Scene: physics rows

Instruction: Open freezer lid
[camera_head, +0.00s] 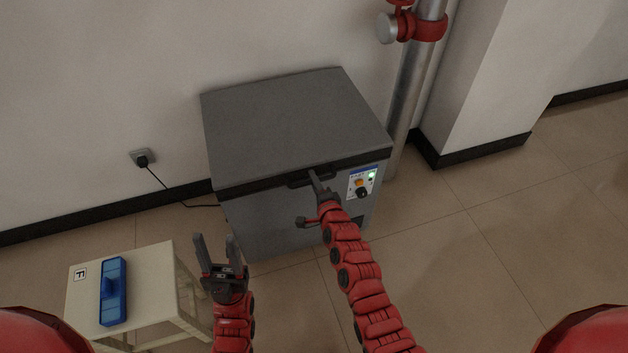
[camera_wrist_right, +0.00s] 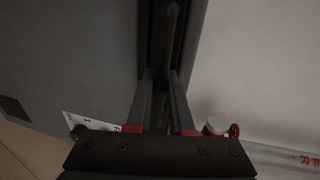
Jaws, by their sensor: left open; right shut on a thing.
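The grey chest freezer (camera_head: 265,225) stands against the wall in the head view. Its flat grey lid (camera_head: 285,115) is down. A dark handle (camera_head: 297,182) sits at the lid's front edge. My right gripper (camera_head: 314,176) is at this handle and shut on it. In the right wrist view, the fingers of my right gripper (camera_wrist_right: 159,95) lie on either side of the dark handle (camera_wrist_right: 168,40). My left gripper (camera_head: 215,240) is open and empty, in front of the freezer's left side and apart from it.
A small cream table (camera_head: 85,305) with a blue object (camera_head: 113,290) stands at the lower left. A control panel (camera_head: 362,183) with a green light is on the freezer front. A metal pipe (camera_head: 410,90) rises behind the freezer. The floor at right is clear.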

